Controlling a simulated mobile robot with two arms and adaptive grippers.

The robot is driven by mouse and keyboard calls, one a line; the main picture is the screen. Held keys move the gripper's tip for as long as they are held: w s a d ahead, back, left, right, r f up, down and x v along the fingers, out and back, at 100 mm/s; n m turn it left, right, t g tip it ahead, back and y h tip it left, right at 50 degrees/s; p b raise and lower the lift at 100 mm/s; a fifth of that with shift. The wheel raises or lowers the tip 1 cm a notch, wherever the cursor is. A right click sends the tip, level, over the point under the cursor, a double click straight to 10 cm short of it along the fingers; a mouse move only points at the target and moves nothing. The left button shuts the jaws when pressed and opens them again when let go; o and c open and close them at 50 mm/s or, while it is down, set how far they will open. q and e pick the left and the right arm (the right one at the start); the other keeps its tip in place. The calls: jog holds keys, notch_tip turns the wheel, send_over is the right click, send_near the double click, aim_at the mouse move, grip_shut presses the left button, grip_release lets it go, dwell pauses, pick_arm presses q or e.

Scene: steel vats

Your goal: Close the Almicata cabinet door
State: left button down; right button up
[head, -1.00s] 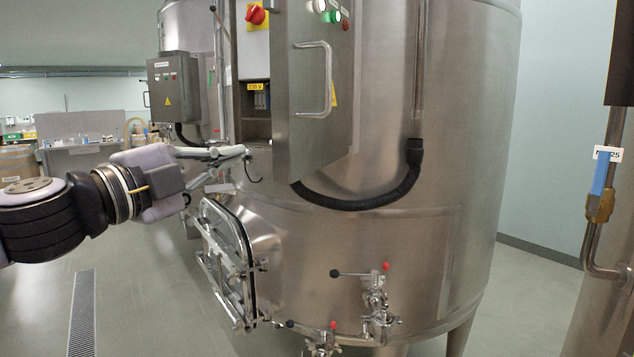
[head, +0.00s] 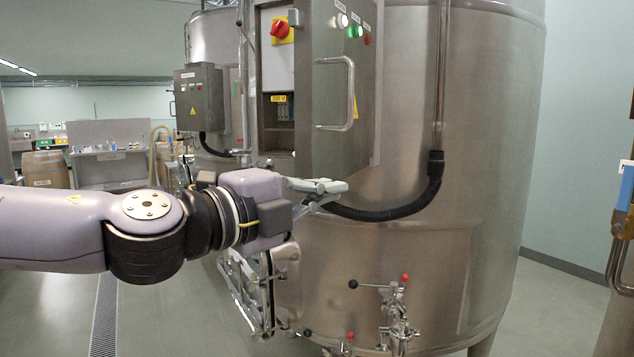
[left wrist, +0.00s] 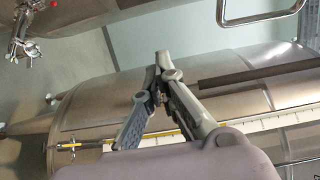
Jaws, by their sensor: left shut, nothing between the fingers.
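The Almicata cabinet door (head: 338,100) is a grey steel panel with a bar handle (head: 349,92) and small coloured buttons. It stands swung open in front of the big vat, to the right of the cabinet (head: 278,72), whose inside shows. My left gripper (head: 338,187) is shut and empty. In the head view it appears just below the door's lower edge; I cannot tell whether it touches the door. In the left wrist view, its fingers (left wrist: 162,62) meet at the tips, and a bar handle (left wrist: 265,14) shows at top right. My right gripper is not in view.
A black hose (head: 405,205) curves on the vat (head: 470,130) behind my gripper. A hatch (head: 262,290) and valves (head: 395,310) with red-tipped levers stick out below. Another control box (head: 198,100) is further left. Open floor lies at lower left.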

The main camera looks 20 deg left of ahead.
pick_arm(q)
jog(key=shift+w+a+p, duration=0.35)
jog(key=shift+w+p, duration=0.15)
jog(key=shift+w, duration=0.15)
jog(key=shift+w+a+p, duration=0.4)
jog(key=shift+w+p, duration=0.1)
jog(key=shift+w, duration=0.2)
jog(key=shift+w+a+p, duration=0.35)
jog(key=shift+w+p, duration=0.15)
jog(key=shift+w, duration=0.15)
